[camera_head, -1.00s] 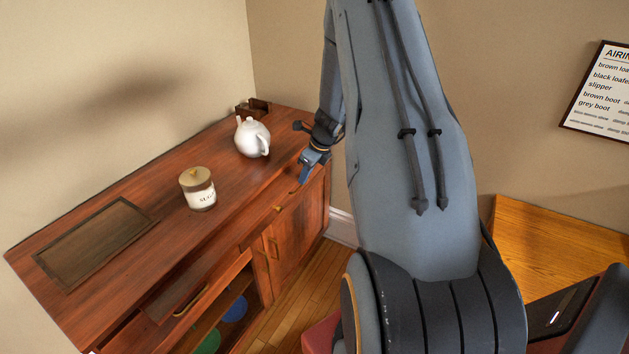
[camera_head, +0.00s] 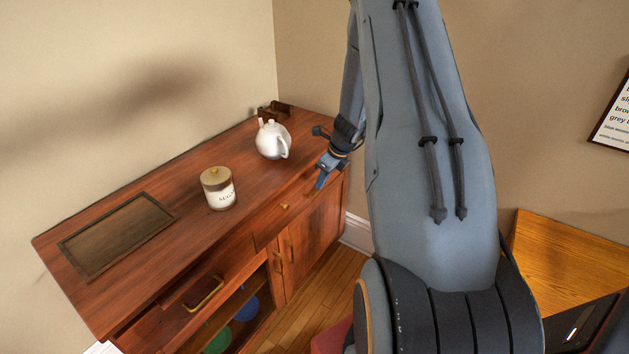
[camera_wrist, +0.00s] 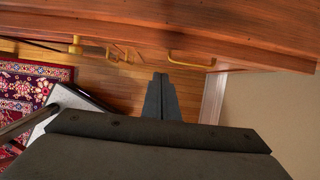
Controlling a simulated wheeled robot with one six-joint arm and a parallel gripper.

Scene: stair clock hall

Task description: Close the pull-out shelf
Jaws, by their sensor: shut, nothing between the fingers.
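The wooden sideboard (camera_head: 130,285) stands along the wall. A front with a small brass knob (camera_head: 284,206) lies under its top, right of the middle; I take it for the pull-out shelf, but cannot tell how far out it is. The knob also shows in the wrist view (camera_wrist: 75,45). My gripper (camera_head: 319,184) is shut and empty at the sideboard's right front edge, right of the knob. In the wrist view its fingertips (camera_wrist: 160,77) point towards the wood front, below and left of a brass handle (camera_wrist: 190,63). Contact cannot be told.
A white teapot (camera_head: 271,141), a sugar jar (camera_head: 218,190) and a dark inset panel (camera_head: 115,235) are on the sideboard top. A drawer with a brass handle (camera_head: 205,293) is at front left, above an open compartment. A wooden table (camera_head: 570,260) stands at right. Floor shows between them.

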